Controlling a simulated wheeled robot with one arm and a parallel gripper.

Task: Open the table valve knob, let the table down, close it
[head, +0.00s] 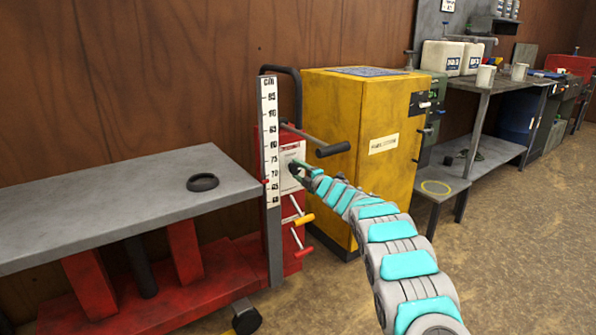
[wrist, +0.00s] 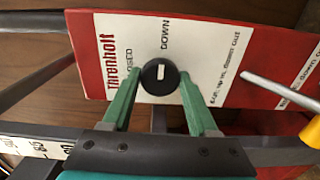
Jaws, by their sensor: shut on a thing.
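The lift table (head: 95,205) has a grey top on red legs, at the left in the head view. A red post with a white panel (head: 289,152) and an upright cm scale (head: 270,130) stands at its right end. My gripper (head: 299,169) is at this panel. In the wrist view, its green fingers (wrist: 160,78) are shut on the round black valve knob (wrist: 160,83), one on each side. The knob's white mark stands upright in the picture, towards the word DOWN; CLOSED is printed to the left. A small red pointer by the scale sits around 70.
A black ring (head: 203,182) lies on the table top. A black-gripped bar (head: 333,149) sticks out above my gripper, and yellow- and red-tipped levers (head: 303,220) are below it. A yellow cabinet (head: 370,150) stands right behind. The floor at the right front is clear.

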